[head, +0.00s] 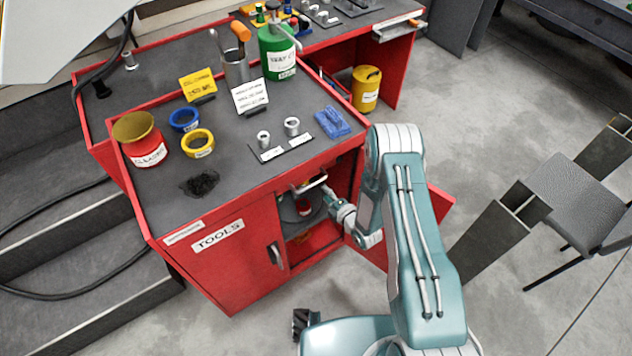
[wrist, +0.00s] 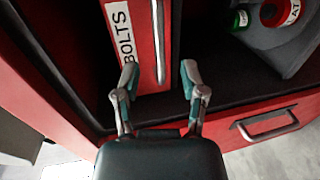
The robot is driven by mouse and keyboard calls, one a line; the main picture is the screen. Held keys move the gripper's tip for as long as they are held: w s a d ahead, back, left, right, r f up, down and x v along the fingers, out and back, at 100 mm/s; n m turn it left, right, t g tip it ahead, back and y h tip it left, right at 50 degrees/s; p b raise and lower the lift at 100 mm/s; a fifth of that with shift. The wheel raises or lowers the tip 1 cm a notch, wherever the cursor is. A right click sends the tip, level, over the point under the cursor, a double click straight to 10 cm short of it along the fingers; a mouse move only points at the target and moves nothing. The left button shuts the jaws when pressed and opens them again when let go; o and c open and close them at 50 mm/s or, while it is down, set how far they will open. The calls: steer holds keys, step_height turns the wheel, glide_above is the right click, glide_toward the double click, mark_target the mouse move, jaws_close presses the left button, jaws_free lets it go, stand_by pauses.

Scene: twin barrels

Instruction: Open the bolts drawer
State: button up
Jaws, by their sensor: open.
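In the wrist view the bolts drawer (wrist: 141,60) has a red front with a white BOLTS label, which reads sideways. A thin metal strip, perhaps its handle, runs along the front beside the label. My gripper (wrist: 158,78) is open, with its two fingers spread to either side of the drawer front's near end and strip. I see nothing held, and contact cannot be told. In the head view my gripper reaches into the red cabinet's (head: 215,262) open compartment. The BOLTS label cannot be made out there.
Red and green containers lie beyond. In the head view an open red door (head: 437,215) stands right of my arm. Tins and tools cover the worktop.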

mark_target(316, 181)
steer(key=x, duration=0.7)
steer(key=shift+d, duration=0.1)
jaws_close()
